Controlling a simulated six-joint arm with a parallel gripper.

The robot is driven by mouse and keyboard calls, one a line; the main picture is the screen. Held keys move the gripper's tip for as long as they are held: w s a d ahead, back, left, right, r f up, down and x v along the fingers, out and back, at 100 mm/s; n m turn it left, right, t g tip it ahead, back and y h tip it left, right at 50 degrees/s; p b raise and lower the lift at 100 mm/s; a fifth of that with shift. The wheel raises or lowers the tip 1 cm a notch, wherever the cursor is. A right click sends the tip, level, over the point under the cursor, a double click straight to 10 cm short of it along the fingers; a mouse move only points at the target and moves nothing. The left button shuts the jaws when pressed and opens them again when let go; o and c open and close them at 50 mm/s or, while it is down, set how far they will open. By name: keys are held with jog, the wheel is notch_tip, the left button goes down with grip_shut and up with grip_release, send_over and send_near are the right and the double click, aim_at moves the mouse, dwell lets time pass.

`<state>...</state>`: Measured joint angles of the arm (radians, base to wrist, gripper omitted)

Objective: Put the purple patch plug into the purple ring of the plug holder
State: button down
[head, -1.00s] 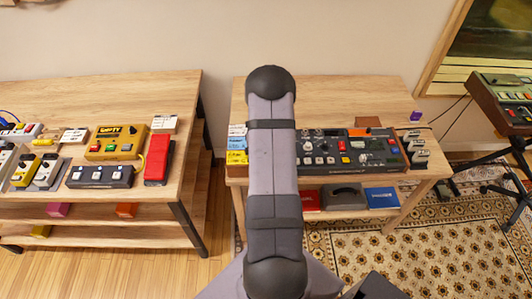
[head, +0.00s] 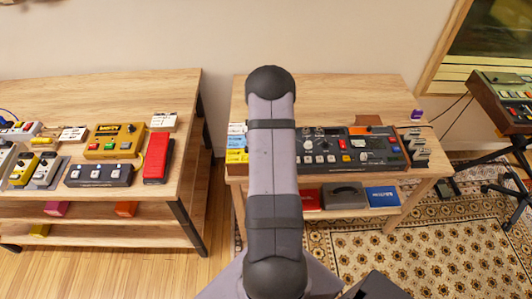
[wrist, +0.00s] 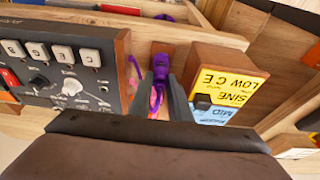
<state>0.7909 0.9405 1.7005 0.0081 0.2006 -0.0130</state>
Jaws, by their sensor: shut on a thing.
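My gripper (wrist: 164,98) shows in the wrist view with its two grey fingers close together. It is shut on the purple patch plug (wrist: 160,68), whose upper part stands out beyond the fingertips. A thin purple cable (wrist: 134,68) curves beside the fingers. A small purple shape (wrist: 164,18) lies just beyond the plug on brown wood; it may be the purple ring, but I cannot tell for sure. I cannot tell whether the plug touches anything. In the head view my own arm hides the gripper and the plug.
A wood-sided mixer (wrist: 70,65) is close on the left in the wrist view. A wooden block with yellow and blue labels (wrist: 235,88) is close on the right. In the head view, a small purple object (head: 417,115) sits at the table's right side.

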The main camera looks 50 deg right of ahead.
jog(key=shift+f+b, duration=0.45)
jog(key=shift+b, duration=0.05)
dwell(1.2)
dwell(0.3)
jog(key=c, duration=1.6)
grip_release()
jog(key=shift+o, duration=0.8)
jog(key=shift+o, duration=1.4)
jog(key=shift+r, duration=0.15)
jog(key=shift+r+p, duration=2.35)
jog(key=shift+r, duration=1)
